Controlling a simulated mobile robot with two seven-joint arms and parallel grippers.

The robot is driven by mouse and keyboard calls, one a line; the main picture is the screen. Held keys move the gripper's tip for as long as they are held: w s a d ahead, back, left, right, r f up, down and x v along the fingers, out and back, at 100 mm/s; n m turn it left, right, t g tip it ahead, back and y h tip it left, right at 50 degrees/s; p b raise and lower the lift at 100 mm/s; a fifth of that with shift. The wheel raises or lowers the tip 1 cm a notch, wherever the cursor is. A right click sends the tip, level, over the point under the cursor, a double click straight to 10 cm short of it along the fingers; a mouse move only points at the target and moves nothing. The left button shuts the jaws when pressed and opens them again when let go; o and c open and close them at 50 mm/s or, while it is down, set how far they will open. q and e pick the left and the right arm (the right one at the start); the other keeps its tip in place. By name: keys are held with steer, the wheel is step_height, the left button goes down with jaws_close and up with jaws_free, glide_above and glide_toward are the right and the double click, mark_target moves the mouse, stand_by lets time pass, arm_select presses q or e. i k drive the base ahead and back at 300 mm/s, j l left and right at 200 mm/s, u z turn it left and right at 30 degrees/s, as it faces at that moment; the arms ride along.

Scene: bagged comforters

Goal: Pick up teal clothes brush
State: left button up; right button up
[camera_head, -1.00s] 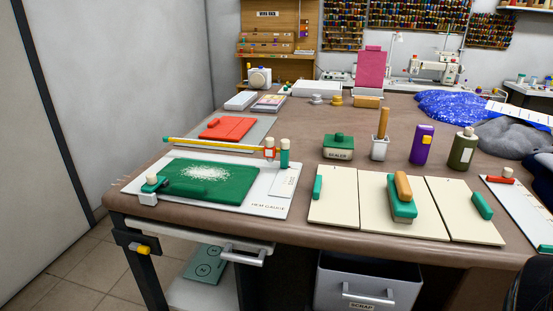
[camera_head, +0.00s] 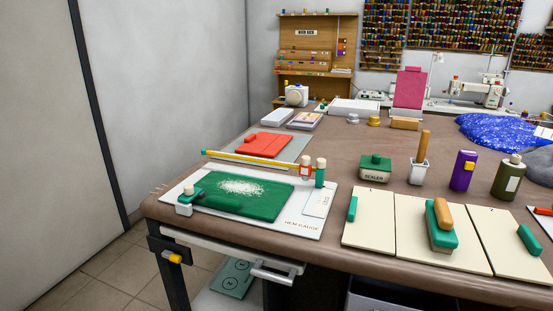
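A teal brush-like block with a tan wooden handle on top (camera_head: 441,230) lies on the middle one of three cream panels (camera_head: 415,252) at the front right of the table. It is the likeliest teal clothes brush; its underside is hidden. Smaller teal blocks lie on the left panel (camera_head: 352,208) and the right panel (camera_head: 529,240). Neither of my grippers is in view.
The brown table (camera_head: 365,160) also holds a green pad with white powder on a white board (camera_head: 310,222), a green sealer (camera_head: 375,168), a white pot with a wooden handle (camera_head: 418,174), a purple bottle (camera_head: 463,171) and an olive bottle (camera_head: 508,178).

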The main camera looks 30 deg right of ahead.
mark_target(444, 238)
steer(key=z, duration=1.95)
